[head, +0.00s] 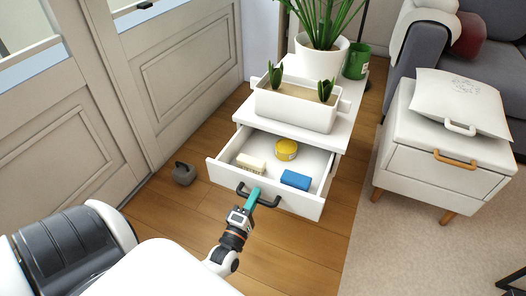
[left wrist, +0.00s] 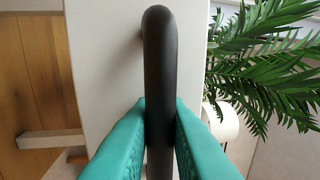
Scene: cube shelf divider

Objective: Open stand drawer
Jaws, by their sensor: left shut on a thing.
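The white stand (head: 342,132) has its drawer (head: 291,201) pulled out toward me. A dark curved handle (head: 268,203) is on the drawer front. My left gripper (head: 252,197) is shut on this handle, with teal fingers on both sides of it. In the left wrist view the handle (left wrist: 160,60) runs upright between the two teal fingertips (left wrist: 160,125). Inside the drawer are a yellow round tin (head: 287,148), a cream block (head: 250,163) and a blue block (head: 295,179). My right gripper is not in view.
A grey doorstop-like object (head: 184,174) lies on the floor at left. A white cabinet (head: 440,150) stands at right. Wooden floor in front is clear.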

